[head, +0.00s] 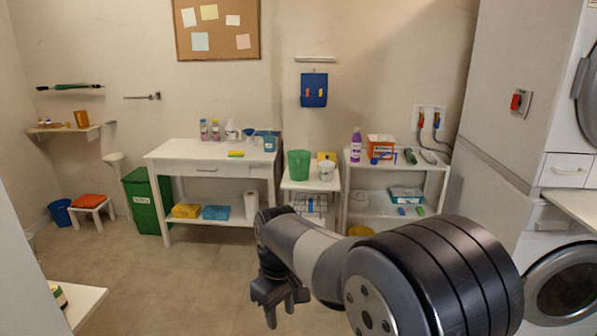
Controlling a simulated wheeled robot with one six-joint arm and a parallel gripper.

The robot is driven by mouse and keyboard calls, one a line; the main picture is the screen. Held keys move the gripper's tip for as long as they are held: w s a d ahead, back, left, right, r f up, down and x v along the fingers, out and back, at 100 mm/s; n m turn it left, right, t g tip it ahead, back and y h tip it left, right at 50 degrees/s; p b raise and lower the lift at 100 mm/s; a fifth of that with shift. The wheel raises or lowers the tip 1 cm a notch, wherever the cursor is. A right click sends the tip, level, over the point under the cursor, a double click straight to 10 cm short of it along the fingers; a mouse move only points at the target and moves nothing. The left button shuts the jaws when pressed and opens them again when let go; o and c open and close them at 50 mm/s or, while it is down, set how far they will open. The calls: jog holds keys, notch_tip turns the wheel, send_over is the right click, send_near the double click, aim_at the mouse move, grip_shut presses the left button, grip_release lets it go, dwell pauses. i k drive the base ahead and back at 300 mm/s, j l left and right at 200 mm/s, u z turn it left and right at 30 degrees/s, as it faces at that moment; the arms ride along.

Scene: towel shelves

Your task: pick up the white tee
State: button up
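I cannot make out a white tee anywhere in the head view. My gripper (283,308) hangs over the floor near the bottom middle, pointing down, with nothing visible held in it. It is dark and small here, so I cannot tell how far its fingers are apart. My arm covers part of the floor and the lower right shelf unit.
A white table (208,151) with bottles stands at the back wall. A white shelf unit (396,166) is right of it, and washing machines (563,285) stand at the far right. A white shelf (82,304) juts in at lower left. The floor (185,275) between is clear.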

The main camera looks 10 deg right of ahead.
aim_at(424, 152)
jog(key=i+l+z, duration=0.1)
jog(key=i+z, duration=0.25)
jog(key=i, duration=0.5)
jog(key=i+j+z, duration=0.15)
jog(key=i+z, duration=0.25)
jog(key=i, duration=0.4)
jog(key=i+l+z, duration=0.1)
jog(key=i+z, duration=0.3)
jog(key=i, duration=0.5)
jog(key=i+j+z, duration=0.15)
jog(key=i+z, duration=0.3)
jog(key=i, duration=1.45)
